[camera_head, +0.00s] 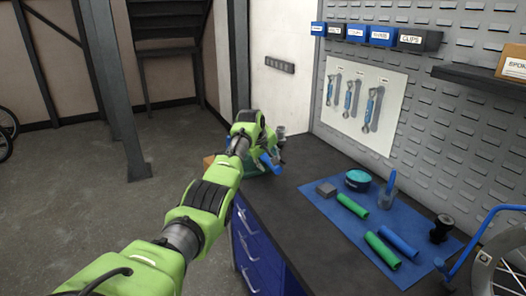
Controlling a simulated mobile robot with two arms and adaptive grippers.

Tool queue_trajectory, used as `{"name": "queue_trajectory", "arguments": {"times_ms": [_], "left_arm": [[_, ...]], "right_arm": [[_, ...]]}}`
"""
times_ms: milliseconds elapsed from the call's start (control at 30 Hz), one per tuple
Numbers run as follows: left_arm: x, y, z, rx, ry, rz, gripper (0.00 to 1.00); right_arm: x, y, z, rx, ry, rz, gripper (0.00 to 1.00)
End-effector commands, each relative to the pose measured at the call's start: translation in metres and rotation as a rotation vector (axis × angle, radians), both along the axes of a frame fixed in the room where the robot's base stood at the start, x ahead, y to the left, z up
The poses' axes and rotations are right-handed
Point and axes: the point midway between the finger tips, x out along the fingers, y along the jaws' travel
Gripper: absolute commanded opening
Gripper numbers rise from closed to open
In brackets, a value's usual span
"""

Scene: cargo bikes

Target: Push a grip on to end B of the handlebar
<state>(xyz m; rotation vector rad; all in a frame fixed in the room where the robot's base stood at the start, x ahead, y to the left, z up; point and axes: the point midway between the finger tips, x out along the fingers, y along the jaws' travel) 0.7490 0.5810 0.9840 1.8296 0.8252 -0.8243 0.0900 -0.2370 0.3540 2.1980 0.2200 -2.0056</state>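My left arm reaches from the lower left to the far left end of the workbench. My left gripper (280,136) is at that end, small and partly hidden by the wrist; I cannot tell whether its fingers are open or shut. A short blue cylinder (269,163) shows just below the wrist, and I cannot tell whether it is held. Two green grips (352,206) and (382,250) and a blue grip (398,242) lie on the blue mat. I cannot make out the handlebar or its end B. My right gripper is not in view.
The blue mat (326,207) also bears a grey block (325,189), a teal round tin (358,180), a grey cup (387,198) and a black part (441,228). A wheel (506,262) stands at the lower right. The dark benchtop (306,160) is bare beside the mat.

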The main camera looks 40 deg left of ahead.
Motion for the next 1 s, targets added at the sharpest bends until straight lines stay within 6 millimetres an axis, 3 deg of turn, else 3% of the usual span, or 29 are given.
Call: {"name": "queue_trajectory", "arguments": {"times_ms": [700,1000], "left_arm": [[-0.053,-0.014,0.078,0.003,-0.005,0.003,0.40],[-0.063,-0.017,0.091,0.002,-0.002,0.004,0.40]], "right_arm": [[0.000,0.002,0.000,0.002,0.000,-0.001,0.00],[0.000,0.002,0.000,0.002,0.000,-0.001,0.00]]}}
